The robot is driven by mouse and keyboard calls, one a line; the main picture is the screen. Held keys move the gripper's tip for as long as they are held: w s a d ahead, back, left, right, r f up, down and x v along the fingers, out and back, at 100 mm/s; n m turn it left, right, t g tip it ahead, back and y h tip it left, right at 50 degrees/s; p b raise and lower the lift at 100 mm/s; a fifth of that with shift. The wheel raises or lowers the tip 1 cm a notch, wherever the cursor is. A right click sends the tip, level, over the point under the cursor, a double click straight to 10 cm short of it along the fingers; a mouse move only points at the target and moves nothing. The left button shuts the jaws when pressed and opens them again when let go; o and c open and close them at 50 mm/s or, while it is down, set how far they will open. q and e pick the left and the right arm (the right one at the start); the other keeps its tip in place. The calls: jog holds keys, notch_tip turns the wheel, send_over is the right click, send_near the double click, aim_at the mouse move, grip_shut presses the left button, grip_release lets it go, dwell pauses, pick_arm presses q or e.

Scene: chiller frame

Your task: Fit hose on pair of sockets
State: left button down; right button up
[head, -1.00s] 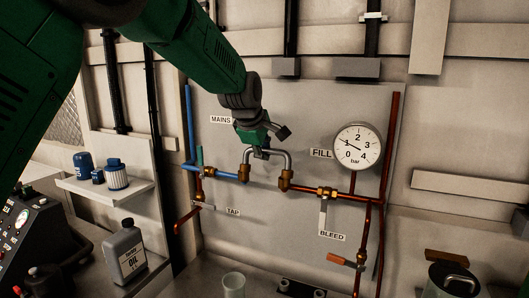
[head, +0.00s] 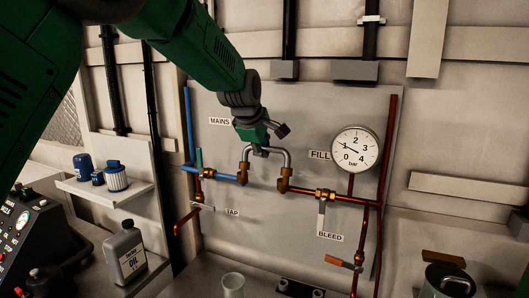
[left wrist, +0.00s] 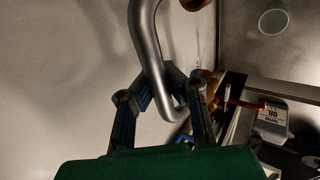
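The hose (head: 287,157) is a grey U-shaped tube with its bend at the top. Its legs point down at the two brass sockets, the left one (head: 243,174) on the blue pipe and the right one (head: 284,180) on the copper pipe. The leg ends appear to meet the sockets; how deep they sit I cannot tell. My left gripper (head: 262,149) is at the top of the bend. In the left wrist view its fingers (left wrist: 170,98) close around the grey hose (left wrist: 147,45). My right gripper is not in view.
A pressure gauge (head: 355,149) and red pipe (head: 387,150) stand right of the sockets. The tap handle (head: 203,206) and bleed handle (head: 321,217) project below. A shelf (head: 105,190) with filters and an oil bottle (head: 125,253) are at the left. A glass (head: 233,284) stands below.

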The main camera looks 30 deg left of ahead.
pick_arm(q)
jog(key=shift+r+p, duration=0.4)
jog(key=shift+r, duration=0.2)
jog(key=shift+f, duration=0.1)
jog(key=shift+w+a+t+b, duration=0.15)
jog(key=shift+t+b, duration=0.15)
jog(key=shift+b, duration=0.65)
jog(key=shift+w+a+t+b, duration=0.5)
jog(key=shift+t+b, duration=0.5)
jog(key=shift+b, duration=1.35)
jog(key=shift+a, duration=0.15)
jog(key=shift+s, duration=0.45)
jog(key=shift+p, duration=0.4)
jog(key=shift+f+b, duration=0.75)
jog(key=shift+f, duration=0.55)
